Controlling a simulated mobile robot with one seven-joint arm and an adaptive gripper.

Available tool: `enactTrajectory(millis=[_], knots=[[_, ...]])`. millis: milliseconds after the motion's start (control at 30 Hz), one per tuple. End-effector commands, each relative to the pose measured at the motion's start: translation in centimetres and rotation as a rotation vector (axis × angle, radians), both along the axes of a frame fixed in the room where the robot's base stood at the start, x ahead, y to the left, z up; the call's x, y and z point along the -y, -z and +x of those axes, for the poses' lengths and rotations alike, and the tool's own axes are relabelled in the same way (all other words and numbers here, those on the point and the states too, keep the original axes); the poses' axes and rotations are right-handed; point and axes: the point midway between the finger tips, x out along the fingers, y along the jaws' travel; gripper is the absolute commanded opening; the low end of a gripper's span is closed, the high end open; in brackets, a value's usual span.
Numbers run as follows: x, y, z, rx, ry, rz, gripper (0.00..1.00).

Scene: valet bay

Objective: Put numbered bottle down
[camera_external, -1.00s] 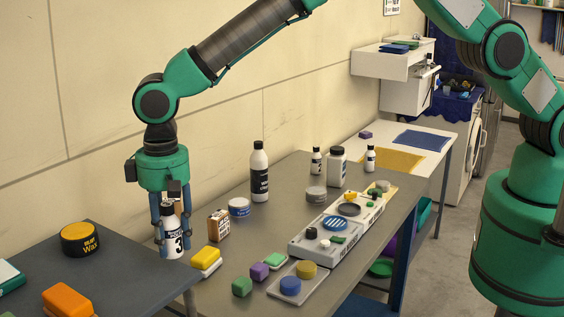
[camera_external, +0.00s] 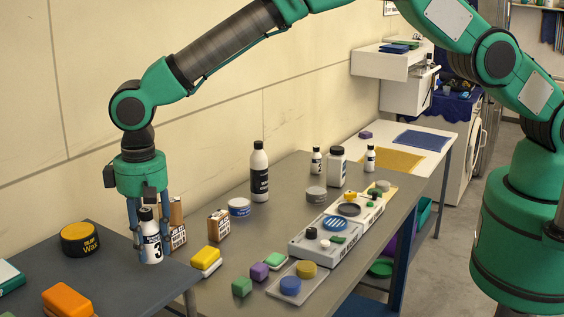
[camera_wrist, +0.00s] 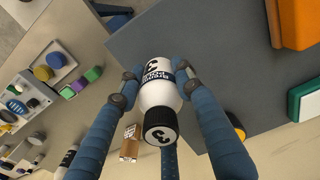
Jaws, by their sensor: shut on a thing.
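The numbered bottle (camera_external: 151,240) is white with a black cap and a label with a 3. My gripper (camera_external: 149,236) is shut on it, with blue fingers around its sides. In the external view the bottle is upright at the right edge of the dark grey table (camera_external: 107,272). I cannot tell whether its base touches the surface. In the wrist view the bottle (camera_wrist: 160,95) is between my fingers, its cap marked 3 towards the camera, with the dark table beneath and to its right.
On the dark table are a black-and-yellow wax tin (camera_external: 80,239), an orange block (camera_external: 69,300) and a green-and-white box (camera_external: 10,277).

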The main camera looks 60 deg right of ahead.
Motion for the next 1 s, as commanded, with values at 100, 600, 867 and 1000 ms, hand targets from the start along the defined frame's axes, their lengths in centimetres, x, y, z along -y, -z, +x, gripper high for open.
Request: enactTrajectory(millis=[100, 600, 867, 1000], knots=[[0.1, 1.1, -0.1, -0.003, 0.000, -0.002, 0.04], [0.0, 3.0, 0.0, 0.000, 0.000, 0.000, 0.04], [0.1, 3.2, -0.1, -0.001, 0.000, -0.001, 0.54], [0.1, 3.2, -0.1, -0.001, 0.000, -0.001, 0.54]])
